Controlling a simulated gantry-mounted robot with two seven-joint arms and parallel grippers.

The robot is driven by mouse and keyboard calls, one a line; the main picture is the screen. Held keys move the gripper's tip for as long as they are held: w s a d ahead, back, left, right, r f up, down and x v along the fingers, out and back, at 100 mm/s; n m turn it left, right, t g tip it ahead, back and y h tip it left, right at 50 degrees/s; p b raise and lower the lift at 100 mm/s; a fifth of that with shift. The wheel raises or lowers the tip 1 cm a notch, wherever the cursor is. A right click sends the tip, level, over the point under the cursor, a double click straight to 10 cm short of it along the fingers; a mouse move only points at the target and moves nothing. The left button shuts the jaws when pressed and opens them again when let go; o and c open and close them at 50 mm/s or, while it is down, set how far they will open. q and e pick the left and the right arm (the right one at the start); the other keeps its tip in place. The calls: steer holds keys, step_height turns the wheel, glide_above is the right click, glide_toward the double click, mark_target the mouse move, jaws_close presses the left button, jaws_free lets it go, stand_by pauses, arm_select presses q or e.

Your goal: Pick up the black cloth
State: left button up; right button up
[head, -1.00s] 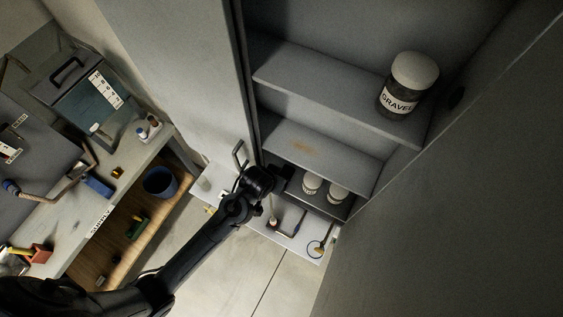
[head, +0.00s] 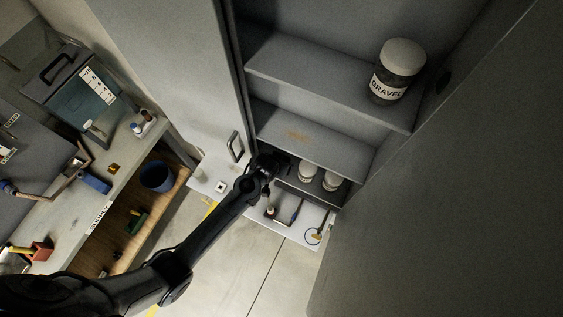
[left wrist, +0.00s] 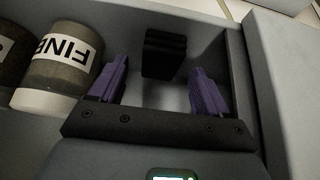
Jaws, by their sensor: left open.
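The black cloth (left wrist: 165,48) is a small dark folded block in the left wrist view. It lies on a grey surface close to a side wall, just beyond and between my left gripper's purple fingers. My left gripper (left wrist: 160,72) is open, with a finger to either side of the cloth, and does not hold it. In the head view my left gripper (head: 273,162) reaches into the cabinet's lower compartment, and I cannot make out the cloth there. My right gripper is not in view.
A jar labelled "FINE" (left wrist: 62,65) stands close left of my left gripper in the wrist view. A gravel jar (head: 397,72) stands on the upper shelf (head: 310,75). A middle shelf (head: 310,140) overhangs the lower jars (head: 331,181). The cabinet door (head: 150,70) stands left.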

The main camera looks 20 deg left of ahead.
arm_select(q)
steer(key=shift+x, duration=0.85)
steer(key=shift+c, duration=0.4)
steer(key=c, duration=1)
steer(key=shift+s+r, duration=0.1)
steer(key=shift+r, duration=0.1)
steer(key=shift+c, duration=0.2)
steer(key=shift+s+r+b, duration=0.1)
steer(key=shift+r+b, duration=0.05)
steer(key=shift+b, duration=0.15)
steer(key=r, duration=0.4)
steer(key=r+b, duration=0.1)
steer(key=r, duration=0.1)
steer(key=shift+s+a+r, duration=0.1)
steer(key=shift+s, duration=0.2)
steer(key=s+a+b, duration=0.1)
steer(key=s+b, duration=0.1)
steer(key=s, duration=1.7)
steer(key=shift+a, duration=0.25)
steer(key=shift+r, duration=0.1)
